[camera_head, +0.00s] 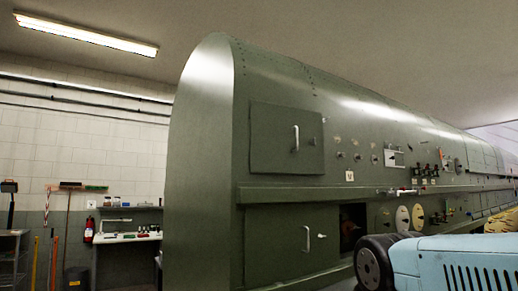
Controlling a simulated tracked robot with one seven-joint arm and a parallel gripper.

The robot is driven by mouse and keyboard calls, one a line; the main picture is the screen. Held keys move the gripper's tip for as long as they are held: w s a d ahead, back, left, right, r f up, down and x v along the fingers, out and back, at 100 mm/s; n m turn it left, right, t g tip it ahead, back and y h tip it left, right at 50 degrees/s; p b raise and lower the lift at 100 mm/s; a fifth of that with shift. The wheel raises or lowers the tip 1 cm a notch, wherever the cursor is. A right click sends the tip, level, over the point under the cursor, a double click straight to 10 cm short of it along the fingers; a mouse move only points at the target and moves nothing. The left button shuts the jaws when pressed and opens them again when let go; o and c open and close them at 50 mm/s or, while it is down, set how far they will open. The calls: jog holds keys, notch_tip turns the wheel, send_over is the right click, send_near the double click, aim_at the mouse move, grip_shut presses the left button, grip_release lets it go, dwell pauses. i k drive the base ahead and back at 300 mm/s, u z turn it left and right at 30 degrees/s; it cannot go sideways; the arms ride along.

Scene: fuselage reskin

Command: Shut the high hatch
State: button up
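My gripper does not show in this view.
A ledge (290,193) runs below the high hatch. Under it is a low hatch (275,245) with its own handle, beside a dark opening (352,222). Valves and round covers (402,219) line the fuselage to the right. A workbench (128,236) stands against the left wall.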

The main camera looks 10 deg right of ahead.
aim_at(281, 137)
jog(key=z, duration=0.6)
jog(key=k, duration=0.7)
jog(key=z, duration=0.95)
jog(key=k, duration=0.6)
jog(key=z, duration=0.35)
jog(key=i, duration=0.75)
jog(key=u, duration=1)
jog(key=i, duration=1.35)
jog(key=u, duration=0.55)
